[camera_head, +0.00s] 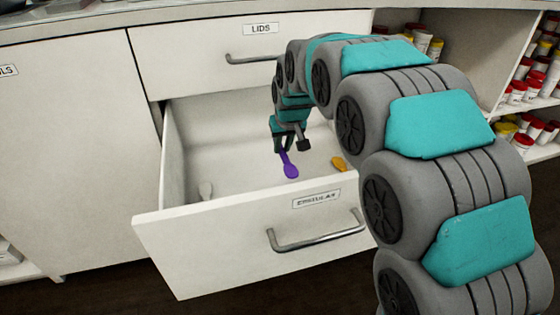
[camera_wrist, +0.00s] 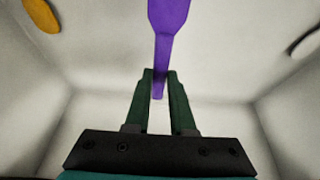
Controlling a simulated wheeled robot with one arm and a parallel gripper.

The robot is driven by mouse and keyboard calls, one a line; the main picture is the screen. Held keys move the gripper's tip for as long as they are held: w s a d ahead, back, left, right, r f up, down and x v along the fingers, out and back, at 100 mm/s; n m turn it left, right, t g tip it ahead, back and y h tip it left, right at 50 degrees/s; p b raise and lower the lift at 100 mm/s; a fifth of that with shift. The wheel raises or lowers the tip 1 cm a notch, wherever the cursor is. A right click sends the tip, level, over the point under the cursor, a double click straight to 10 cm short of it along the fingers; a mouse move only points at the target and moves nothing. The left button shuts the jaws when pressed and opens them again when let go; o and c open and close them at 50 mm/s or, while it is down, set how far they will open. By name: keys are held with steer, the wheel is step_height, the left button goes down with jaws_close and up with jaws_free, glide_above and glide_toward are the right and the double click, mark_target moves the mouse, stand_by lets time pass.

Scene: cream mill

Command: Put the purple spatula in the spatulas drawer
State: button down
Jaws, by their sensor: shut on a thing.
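The purple spatula (camera_head: 289,166) is in my gripper (camera_head: 284,148), over the inside of the open drawer labelled as the spatulas drawer (camera_head: 240,236). In the wrist view the spatula (camera_wrist: 168,40) points away from the jaws, with its narrow end between the two fingertips of my gripper (camera_wrist: 160,78). The gripper is shut on it. I cannot tell whether the spatula touches the drawer floor.
The closed drawer marked LIDS (camera_head: 195,55) is directly above. A closed cabinet front (camera_head: 70,150) is at the left. Shelves with several red- and yellow-capped jars (camera_head: 525,90) stand at the right. The drawer floor between the lying spatulas is clear.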

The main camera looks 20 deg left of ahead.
mark_target(284, 154)
step_height(284, 154, down, 5)
steer(key=shift+r, duration=0.15)
steer(key=c, duration=0.8)
jaws_free()
steer(key=shift+o, duration=0.2)
steer(key=shift+r, duration=0.1)
steer(key=v, duration=1.2)
